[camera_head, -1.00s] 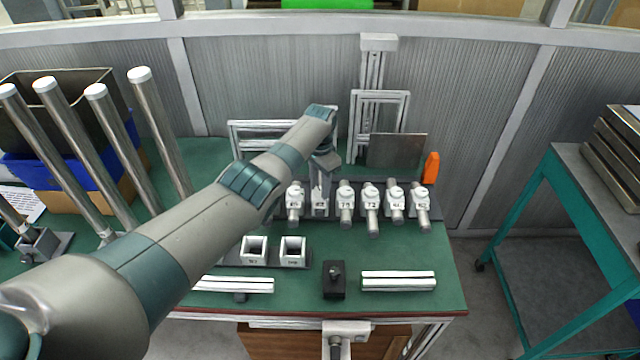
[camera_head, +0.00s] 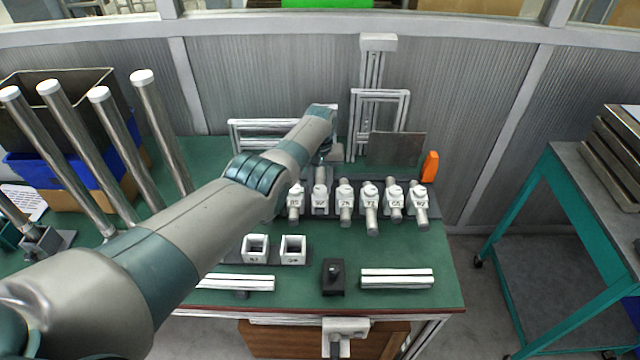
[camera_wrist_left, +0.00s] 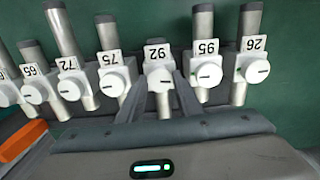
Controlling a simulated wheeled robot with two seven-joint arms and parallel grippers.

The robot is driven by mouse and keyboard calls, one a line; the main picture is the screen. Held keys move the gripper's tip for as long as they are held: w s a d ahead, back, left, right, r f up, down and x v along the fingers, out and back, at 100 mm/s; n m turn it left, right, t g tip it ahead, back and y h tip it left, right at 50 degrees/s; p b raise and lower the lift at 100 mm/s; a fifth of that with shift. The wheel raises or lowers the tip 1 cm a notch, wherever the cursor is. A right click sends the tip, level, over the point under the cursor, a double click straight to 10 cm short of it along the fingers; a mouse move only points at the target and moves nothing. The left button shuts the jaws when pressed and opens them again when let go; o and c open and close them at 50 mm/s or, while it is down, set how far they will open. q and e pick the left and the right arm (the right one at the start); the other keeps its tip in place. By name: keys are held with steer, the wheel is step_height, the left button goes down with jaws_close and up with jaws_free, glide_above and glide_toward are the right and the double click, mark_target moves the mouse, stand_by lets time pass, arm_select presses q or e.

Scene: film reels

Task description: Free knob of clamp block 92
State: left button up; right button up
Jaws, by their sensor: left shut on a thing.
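Clamp block 92 (camera_head: 320,200) stands in a row of similar numbered clamp blocks, with a metal rod through it. In the left wrist view its label (camera_wrist_left: 158,54) is upside down, and its round white knob (camera_wrist_left: 160,80) has a dark mark lying about level. My left gripper (camera_wrist_left: 163,86) reaches the knob from the back of the row, with one finger on each side, and is shut on it. In the head view my left gripper (camera_head: 321,168) is small and partly hidden by my arm. My right gripper is not in view.
Block 95 (camera_wrist_left: 206,74) and block 75 (camera_wrist_left: 114,79) stand close on either side. Metal frames (camera_head: 378,110) and an orange piece (camera_head: 430,166) stand behind and right. Two white sockets (camera_head: 292,248), a black block (camera_head: 333,280) and white rails (camera_head: 397,279) lie in front.

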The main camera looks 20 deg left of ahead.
arm_select(q)
steer(key=shift+w+r+n, duration=0.1)
steer(key=shift+n, duration=0.8)
steer(key=o, duration=1)
steer(key=shift+o, duration=0.2)
steer(key=shift+r, duration=0.1)
